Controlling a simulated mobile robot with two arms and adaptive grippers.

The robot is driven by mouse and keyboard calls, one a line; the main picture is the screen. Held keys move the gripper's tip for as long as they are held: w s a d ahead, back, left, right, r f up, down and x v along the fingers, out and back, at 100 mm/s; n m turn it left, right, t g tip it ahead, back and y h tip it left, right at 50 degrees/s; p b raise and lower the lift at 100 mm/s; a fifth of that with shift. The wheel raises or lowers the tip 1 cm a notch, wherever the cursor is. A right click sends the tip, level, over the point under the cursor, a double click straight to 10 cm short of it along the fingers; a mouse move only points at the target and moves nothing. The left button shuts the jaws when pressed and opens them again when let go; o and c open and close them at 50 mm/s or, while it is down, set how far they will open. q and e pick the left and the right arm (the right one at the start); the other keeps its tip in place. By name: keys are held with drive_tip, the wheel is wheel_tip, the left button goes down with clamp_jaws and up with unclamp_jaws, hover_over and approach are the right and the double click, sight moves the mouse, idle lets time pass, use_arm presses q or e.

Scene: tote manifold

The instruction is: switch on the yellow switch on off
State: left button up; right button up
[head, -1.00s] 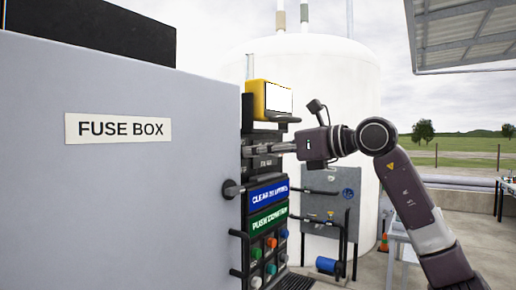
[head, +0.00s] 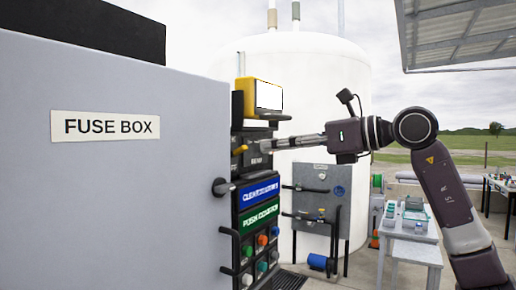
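The yellow switch (head: 240,150) is a small yellow lever on the dark upper part of the control panel, just past the edge of the fuse box. It sticks out to the right, and its base is partly hidden. My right gripper (head: 266,147) reaches in from the right at about the lever's height. Its fingers point left at the panel, with the tips a little right of the lever and seemingly apart from it. The fingers show as one narrow bar, so their opening cannot be judged. My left gripper is not in view.
The large grey fuse box (head: 110,200) fills the left side. Below the switch are a blue label (head: 258,192), a green label (head: 258,217) and several coloured buttons. A yellow-framed screen (head: 267,96) sits above. A white tank (head: 320,90) and a table (head: 408,235) stand behind.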

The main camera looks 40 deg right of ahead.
drive_tip(key=shift+v, duration=2.05)
